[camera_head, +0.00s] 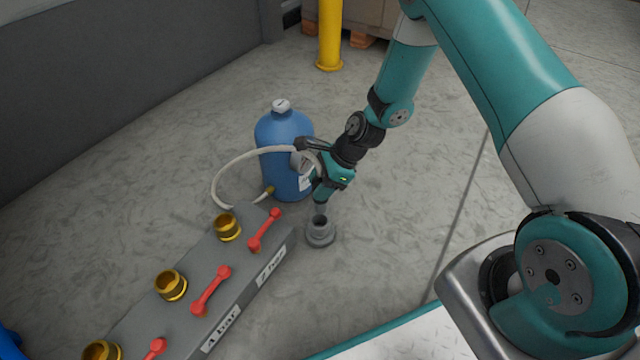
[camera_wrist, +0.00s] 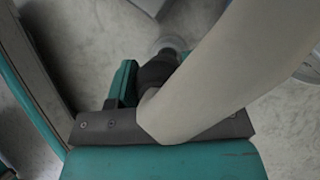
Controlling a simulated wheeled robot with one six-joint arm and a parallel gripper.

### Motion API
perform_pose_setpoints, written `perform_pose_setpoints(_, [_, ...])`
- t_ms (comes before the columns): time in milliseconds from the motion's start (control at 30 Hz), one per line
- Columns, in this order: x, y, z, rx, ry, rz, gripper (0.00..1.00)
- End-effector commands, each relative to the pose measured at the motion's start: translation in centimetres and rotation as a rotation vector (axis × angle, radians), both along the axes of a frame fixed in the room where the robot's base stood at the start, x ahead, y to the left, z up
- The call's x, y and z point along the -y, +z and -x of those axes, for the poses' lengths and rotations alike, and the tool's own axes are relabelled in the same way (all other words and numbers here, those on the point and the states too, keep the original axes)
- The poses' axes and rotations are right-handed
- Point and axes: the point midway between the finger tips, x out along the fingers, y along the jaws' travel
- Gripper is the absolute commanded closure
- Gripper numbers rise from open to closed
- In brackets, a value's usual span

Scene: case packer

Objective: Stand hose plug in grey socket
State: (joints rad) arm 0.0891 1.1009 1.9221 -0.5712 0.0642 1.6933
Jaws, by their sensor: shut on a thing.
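My gripper (camera_head: 322,192) points down and is shut on the hose plug (camera_wrist: 158,76), a dark piece at the end of a pale hose (camera_head: 245,155). The hose arcs from the blue bottle's low brass fitting up to my gripper, and it crosses the wrist view (camera_wrist: 215,75) broadly. The grey socket (camera_head: 320,238) is a round flanged piece on the floor, directly below my gripper in the head view. It also shows partly in the wrist view (camera_wrist: 172,44), behind the plug.
The blue bottle (camera_head: 284,140) with a white cap stands behind my gripper. A grey manifold (camera_head: 195,270) with brass ports and red levers lies left of the socket. A yellow post (camera_head: 330,35) stands at the back. The floor right of the socket is clear.

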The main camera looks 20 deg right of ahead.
Motion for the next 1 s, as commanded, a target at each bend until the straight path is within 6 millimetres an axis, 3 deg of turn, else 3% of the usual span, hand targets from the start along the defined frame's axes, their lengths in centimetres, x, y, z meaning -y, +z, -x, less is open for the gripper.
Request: perform_pose_setpoints(1000, [0.0, -6.2, 0.0, -0.001, 0.001, 0.0, 0.86])
